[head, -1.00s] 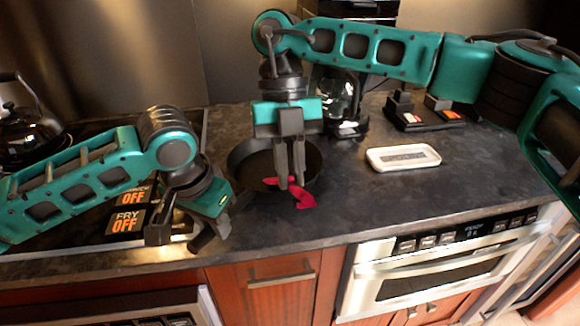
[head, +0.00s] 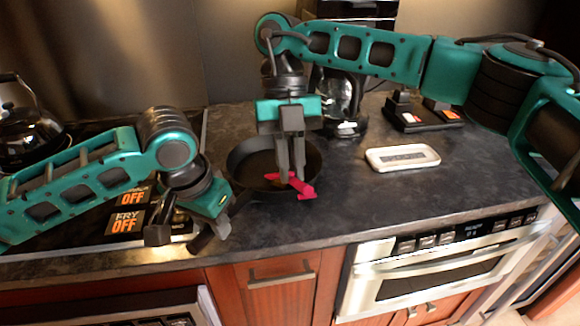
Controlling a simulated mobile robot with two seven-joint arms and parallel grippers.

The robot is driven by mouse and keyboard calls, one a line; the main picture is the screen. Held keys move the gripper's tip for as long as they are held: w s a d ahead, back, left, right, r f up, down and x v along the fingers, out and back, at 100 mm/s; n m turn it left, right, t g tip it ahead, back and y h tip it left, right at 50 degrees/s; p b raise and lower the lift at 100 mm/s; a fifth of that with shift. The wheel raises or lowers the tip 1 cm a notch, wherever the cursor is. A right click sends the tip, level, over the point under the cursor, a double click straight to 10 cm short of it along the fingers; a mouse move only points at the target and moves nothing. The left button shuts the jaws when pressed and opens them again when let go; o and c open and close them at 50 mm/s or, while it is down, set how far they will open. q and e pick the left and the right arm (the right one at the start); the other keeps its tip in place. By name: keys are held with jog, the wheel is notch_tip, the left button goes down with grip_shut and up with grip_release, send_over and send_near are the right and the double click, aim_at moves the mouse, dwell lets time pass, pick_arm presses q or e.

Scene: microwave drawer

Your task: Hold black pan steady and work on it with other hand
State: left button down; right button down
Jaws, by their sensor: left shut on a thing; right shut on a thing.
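A black pan (head: 243,158) sits on the dark countertop in the middle of the head view, its handle pointing down and left. My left gripper (head: 182,236) is shut on the pan's handle (head: 204,239) near the counter's front edge. My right gripper (head: 291,181) points down over the pan and is shut on a red thing (head: 306,191), which sticks out over the pan's right front rim. The part of the red thing between the fingers is hidden. I cannot tell whether it touches the pan.
A white dish (head: 403,168) lies on the counter (head: 380,215) to the right. A coffee maker (head: 345,128) and a black stand (head: 422,122) are behind. A kettle (head: 25,135) and burner covers (head: 125,222) are at left. The front right counter is clear.

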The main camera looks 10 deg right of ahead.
aim_at(295, 179)
jog(key=shift+w, duration=2.85)
jog(key=shift+s+f, duration=0.2)
jog(key=shift+s, duration=2.8)
jog(key=shift+s+r, duration=0.1)
jog(key=shift+s, duration=1.3)
jog(key=shift+w+d, duration=0.1)
jog(key=shift+w, duration=4.2)
jog(key=shift+s, duration=1)
jog(key=shift+s+f, duration=0.2)
jog(key=shift+s, duration=3.25)
